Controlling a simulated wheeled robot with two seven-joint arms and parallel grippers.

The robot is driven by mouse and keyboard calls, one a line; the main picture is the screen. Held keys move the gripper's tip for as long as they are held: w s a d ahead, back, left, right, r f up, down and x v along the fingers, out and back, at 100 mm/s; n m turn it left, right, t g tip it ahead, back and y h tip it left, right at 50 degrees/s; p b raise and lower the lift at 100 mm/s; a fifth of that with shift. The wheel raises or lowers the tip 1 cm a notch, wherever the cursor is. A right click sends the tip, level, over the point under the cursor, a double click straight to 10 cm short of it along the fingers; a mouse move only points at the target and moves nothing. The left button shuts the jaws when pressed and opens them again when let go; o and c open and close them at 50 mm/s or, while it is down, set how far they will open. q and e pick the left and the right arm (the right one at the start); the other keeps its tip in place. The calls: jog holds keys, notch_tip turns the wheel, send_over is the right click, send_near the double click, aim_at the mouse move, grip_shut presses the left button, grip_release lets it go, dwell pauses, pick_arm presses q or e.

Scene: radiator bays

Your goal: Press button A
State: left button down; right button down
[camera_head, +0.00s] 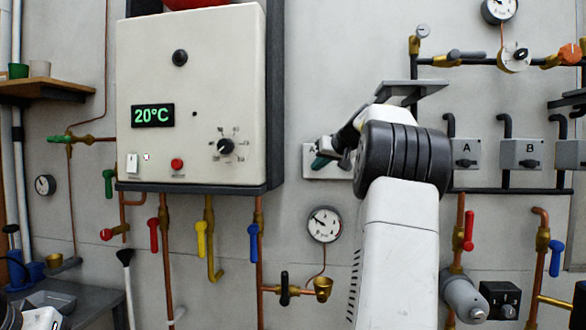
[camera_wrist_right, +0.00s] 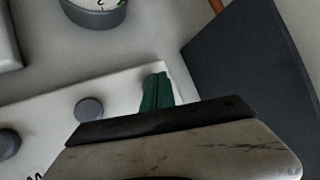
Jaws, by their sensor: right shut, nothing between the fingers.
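A small pale panel (camera_head: 311,174) with the letter A at its left end is on the wall, right of the large white control box. My right gripper (camera_head: 321,162), shut and empty with green fingertips, is in front of the panel just right of that letter. In the right wrist view the shut fingertips (camera_wrist_right: 157,91) overlap one end of the panel (camera_wrist_right: 122,88). A grey round button (camera_wrist_right: 90,109) and another one (camera_wrist_right: 8,144) show beside them. I cannot tell whether the tips touch the panel.
The control box (camera_head: 220,90) with a 20°C display juts from the wall to the left. A round gauge (camera_head: 324,224) sits below the panel. My right arm covers part of the wall.

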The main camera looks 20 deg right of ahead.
jog(key=shift+w, duration=0.1)
dwell(0.6)
jog(key=shift+w+d, duration=0.2)
jog(key=shift+w, duration=0.1)
jog(key=shift+s+a, duration=0.1)
jog(key=shift+s, duration=0.1)
jog(key=shift+s+a, duration=0.1)
jog(key=shift+s, duration=0.15)
jog(key=shift+s+a, duration=0.55)
jog(key=shift+s, duration=0.3)
jog(key=shift+s+a, duration=0.5)
jog(key=shift+s, duration=0.3)
jog(key=shift+s+a, duration=0.55)
jog(key=shift+s, duration=0.3)
